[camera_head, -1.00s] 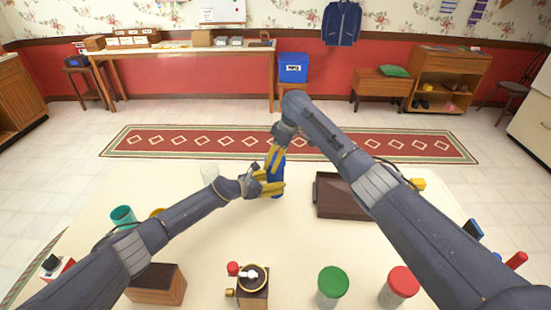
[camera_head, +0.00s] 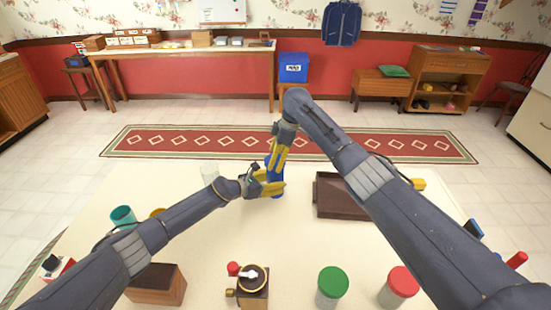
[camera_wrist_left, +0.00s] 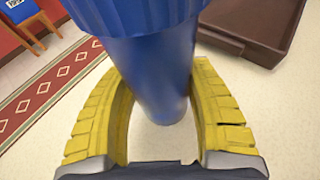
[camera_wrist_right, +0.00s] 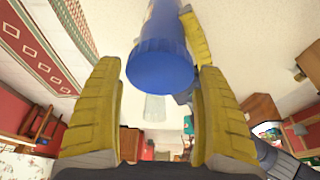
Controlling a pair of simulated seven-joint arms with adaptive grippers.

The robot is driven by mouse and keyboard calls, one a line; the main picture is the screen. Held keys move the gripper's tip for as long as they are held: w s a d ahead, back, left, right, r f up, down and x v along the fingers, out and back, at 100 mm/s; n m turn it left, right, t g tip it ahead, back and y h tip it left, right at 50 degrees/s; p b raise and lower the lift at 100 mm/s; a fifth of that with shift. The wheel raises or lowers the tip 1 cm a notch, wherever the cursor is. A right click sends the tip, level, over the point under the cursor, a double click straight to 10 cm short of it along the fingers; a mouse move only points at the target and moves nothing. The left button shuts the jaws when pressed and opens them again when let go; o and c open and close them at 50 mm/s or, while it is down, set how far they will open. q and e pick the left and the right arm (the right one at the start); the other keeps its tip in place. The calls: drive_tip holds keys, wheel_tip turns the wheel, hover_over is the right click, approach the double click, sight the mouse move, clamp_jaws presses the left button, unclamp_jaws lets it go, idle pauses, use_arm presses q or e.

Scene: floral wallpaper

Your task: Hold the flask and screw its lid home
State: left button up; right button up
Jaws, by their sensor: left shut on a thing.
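The blue flask (camera_head: 277,178) stands upright near the far middle of the cream table. My left gripper (camera_head: 269,184) is shut around its body from the left. In the left wrist view, yellow fingers flank the blue body (camera_wrist_left: 150,75), with a wider blue section, probably the lid (camera_wrist_left: 135,14), at the top edge. My right gripper (camera_head: 277,156) points down over the flask's top. In the right wrist view its fingers are spread on either side of the round blue lid end (camera_wrist_right: 160,68). Contact there is not clear, and the lid's thread is hidden.
A brown tray (camera_head: 341,213) lies right of the flask, beneath my right arm. A clear cup (camera_head: 210,172) and a teal cup (camera_head: 123,217) stand left. A grinder (camera_head: 252,287), green-lidded jar (camera_head: 333,283) and red-lidded jar (camera_head: 402,283) stand near the front.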

drive_tip(key=c, duration=0.6)
drive_tip(key=m+t, duration=0.1)
drive_tip(key=m, duration=0.5)
drive_tip(key=shift+m+t+h, duration=0.3)
drive_tip(key=shift+t+h, duration=0.1)
drive_tip(key=shift+c, duration=0.2)
drive_tip(key=m+t+h, duration=0.1)
drive_tip(key=m, duration=0.5)
drive_tip(key=o, duration=0.9)
